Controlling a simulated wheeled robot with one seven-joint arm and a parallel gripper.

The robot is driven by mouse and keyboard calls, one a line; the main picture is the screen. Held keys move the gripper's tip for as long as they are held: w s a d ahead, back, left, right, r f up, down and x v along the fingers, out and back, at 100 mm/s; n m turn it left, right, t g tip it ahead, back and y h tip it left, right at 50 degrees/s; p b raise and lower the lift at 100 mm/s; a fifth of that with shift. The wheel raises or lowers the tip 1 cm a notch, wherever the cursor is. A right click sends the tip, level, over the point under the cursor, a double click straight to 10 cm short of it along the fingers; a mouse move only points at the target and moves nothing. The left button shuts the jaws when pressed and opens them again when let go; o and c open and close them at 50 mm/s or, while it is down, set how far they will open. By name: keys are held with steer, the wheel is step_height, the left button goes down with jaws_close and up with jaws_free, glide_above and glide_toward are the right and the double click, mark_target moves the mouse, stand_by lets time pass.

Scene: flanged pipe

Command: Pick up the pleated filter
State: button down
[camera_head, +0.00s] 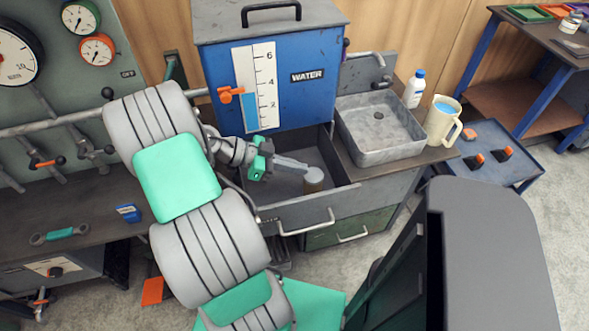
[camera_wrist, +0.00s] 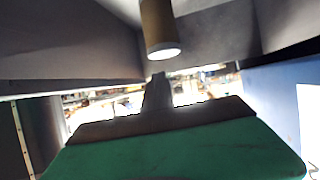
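The pleated filter appears to be the short upright cylinder (camera_head: 313,181) with a pale top inside the open drawer (camera_head: 292,212). No pleats can be made out at this size. In the wrist view a brownish cylinder (camera_wrist: 158,25) with a bright end shows at the top centre, just beyond the fingertips. My gripper (camera_head: 303,168) reaches into the drawer from the left, its tip close beside the cylinder's upper part. In the wrist view the finger end (camera_wrist: 157,82) points at it. I cannot tell whether they touch or how far the fingers are apart.
A blue water tank (camera_head: 290,95) stands behind the drawer. A grey sink (camera_head: 380,125) is to the right, with a white bottle (camera_head: 414,89) and a cream jug (camera_head: 443,120). Drawer walls surround the cylinder. A gauge panel and pipes lie to the left.

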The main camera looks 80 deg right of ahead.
step_height(320, 180, up, 9)
steer(key=a+p, duration=0.1)
steer(key=p, duration=0.2)
steer(key=shift+a+r, duration=0.2)
steer(key=shift+w, duration=0.1)
steer(key=shift+c, duration=2.2)
jaws_free()
